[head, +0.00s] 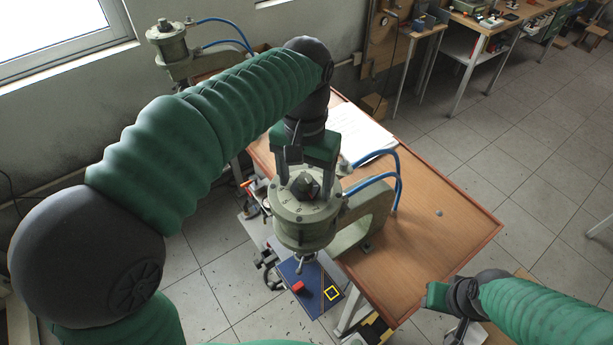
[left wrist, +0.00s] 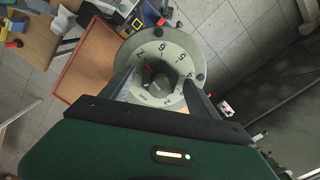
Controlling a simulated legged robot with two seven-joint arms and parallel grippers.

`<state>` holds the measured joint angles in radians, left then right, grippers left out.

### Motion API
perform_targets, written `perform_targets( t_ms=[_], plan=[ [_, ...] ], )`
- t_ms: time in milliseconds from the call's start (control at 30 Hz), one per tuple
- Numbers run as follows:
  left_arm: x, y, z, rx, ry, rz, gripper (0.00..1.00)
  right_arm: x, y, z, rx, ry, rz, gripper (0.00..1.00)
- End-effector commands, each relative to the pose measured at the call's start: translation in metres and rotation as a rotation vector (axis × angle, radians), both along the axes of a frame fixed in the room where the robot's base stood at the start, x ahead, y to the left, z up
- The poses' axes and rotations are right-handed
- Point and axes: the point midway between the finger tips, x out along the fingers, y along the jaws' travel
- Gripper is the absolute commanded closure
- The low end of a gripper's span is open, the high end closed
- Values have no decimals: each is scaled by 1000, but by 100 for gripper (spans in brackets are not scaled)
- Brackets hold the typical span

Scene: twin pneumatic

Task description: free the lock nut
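The pneumatic press has a cream round head with a numbered dial (head: 303,212) on top; the dial also fills the middle of the left wrist view (left wrist: 172,62). A dark nut (head: 305,185) sits at the dial's centre, and shows partly in the left wrist view (left wrist: 154,84). My left gripper (left wrist: 165,88) points down over the dial. Its two fingers are spread on either side of the nut, with dial face visible between them. Contact with the nut is not visible. My right gripper (head: 437,298) is at the lower right, away from the press; its fingers are unclear.
The press stands on a wooden table (head: 440,240) with blue hoses (head: 398,172) and papers (head: 357,135). A blue plate with a red block (head: 298,287) and yellow square (head: 333,293) lies below the head. A second press (head: 168,45) stands at the back left. The table's right part is mostly clear.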

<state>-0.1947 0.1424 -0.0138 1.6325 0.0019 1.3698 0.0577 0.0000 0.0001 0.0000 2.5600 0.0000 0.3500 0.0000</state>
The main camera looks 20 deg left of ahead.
Motion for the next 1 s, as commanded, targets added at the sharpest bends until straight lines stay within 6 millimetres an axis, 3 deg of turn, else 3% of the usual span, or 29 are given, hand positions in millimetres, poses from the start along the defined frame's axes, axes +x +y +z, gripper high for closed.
perform_targets(
  t_ms=[233,367,800,1000],
  plan=[
    [3,0,0,0,-1,0,31,0,0,0,0,0,0,64],
    [4,0,12,-1,-5,0,31,0,0,-1,0,0,0,64],
    [2,0,135,-1,-6,0,31,0,0,7,0,0,0,64],
    [1,0,165,0,-3,0,31,0,0,13,0,0,0,64]
  ],
)
